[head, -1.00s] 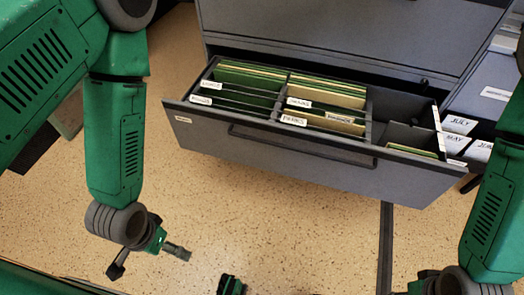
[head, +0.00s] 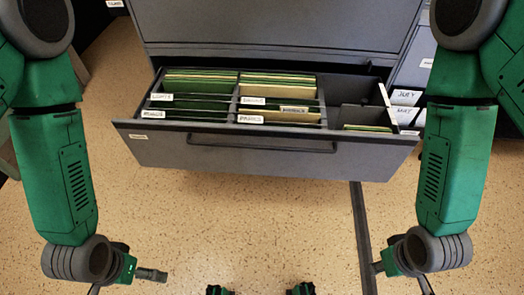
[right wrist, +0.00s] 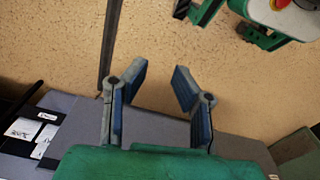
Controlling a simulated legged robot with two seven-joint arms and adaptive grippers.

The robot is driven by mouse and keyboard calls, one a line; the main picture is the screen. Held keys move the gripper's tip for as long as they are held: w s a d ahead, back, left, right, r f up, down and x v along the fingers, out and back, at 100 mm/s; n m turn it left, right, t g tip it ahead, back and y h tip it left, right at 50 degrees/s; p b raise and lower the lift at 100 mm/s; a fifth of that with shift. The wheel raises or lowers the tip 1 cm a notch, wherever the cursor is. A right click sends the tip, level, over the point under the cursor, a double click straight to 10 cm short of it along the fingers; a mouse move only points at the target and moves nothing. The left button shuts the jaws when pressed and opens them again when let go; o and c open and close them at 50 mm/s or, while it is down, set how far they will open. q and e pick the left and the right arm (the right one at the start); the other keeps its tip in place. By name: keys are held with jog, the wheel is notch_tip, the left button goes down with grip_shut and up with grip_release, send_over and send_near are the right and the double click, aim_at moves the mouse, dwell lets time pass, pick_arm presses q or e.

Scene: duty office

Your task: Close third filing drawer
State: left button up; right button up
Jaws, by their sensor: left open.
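The grey filing drawer (head: 265,160) is pulled well out of its cabinet in the head view. It holds green and tan folders with white label tabs, and a bar handle (head: 255,143) runs across its front. My left gripper (head: 128,284) is open and empty, low at the left, in front of and apart from the drawer. My right gripper (head: 402,282) is low at the right, also apart from the drawer front. In the right wrist view its two blue-padded fingers (right wrist: 158,82) are spread with nothing between them. A grey surface (right wrist: 165,128) shows behind them.
The cabinet's closed upper front (head: 280,22) rises above the open drawer. White month-labelled pieces (head: 405,97) stand at the drawer's right. The speckled tan floor (head: 260,225) is clear in front, with a dark strip (head: 362,235) running across it.

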grip_shut()
jog(key=m+t+h+b, duration=0.2)
jog(key=m+t+b, duration=0.4)
jog(key=m+t, duration=1.1)
send_near(340, 136)
jog(key=w+m+g+b, duration=0.1)
jog(key=w, duration=0.1)
jog(key=w+m+g+b, duration=0.1)
jog(key=w, duration=0.1)
jog(key=w+g+b, duration=0.1)
jog(key=w, duration=0.2)
jog(key=shift+d+r+m+b, duration=0.1)
jog(key=shift+d+m+b, duration=0.25)
jog(key=shift+d+m, duration=0.05)
jog(key=shift+w, duration=0.35)
